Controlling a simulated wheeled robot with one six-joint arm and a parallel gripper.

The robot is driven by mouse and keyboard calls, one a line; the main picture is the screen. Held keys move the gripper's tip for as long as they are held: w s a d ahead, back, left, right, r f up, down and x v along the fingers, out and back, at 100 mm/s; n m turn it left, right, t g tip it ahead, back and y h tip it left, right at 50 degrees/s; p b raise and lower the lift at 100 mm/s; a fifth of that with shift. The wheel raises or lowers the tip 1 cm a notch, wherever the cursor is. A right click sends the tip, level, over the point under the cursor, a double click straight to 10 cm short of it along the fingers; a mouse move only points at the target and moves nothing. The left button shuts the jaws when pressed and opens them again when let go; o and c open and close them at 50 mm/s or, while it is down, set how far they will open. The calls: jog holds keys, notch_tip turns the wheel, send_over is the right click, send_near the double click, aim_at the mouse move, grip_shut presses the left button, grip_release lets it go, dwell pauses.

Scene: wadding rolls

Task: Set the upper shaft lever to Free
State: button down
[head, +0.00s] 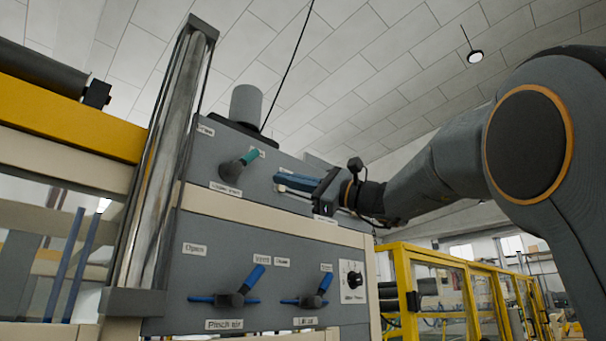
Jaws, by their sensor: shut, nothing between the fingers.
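A lever with a teal handle (240,166) sits on the upper grey panel, its handle tilted up to the right. A label below it (225,188) is too small to read surely, and so are the small labels on either side of its top. My gripper (278,181) is shut and empty, to the right of this lever and apart from it in the picture. Its fingers point left across the panel. A label (325,218) is partly visible below my gripper, and the panel behind my gripper is hidden, so I cannot tell whether another lever is there.
The lower panel has two blue-handled levers, one labelled Pinch air (238,287) and another (317,292) to its right. A black knob (354,279) is beside them. A metal column (165,160) stands left, and yellow guarding (440,285) stands right.

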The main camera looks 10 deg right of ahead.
aim_at(243, 162)
jog(key=a+r+p, duration=0.3)
jog(key=a, duration=0.2)
jog(key=shift+r, duration=0.2)
jog(key=shift+a, duration=0.1)
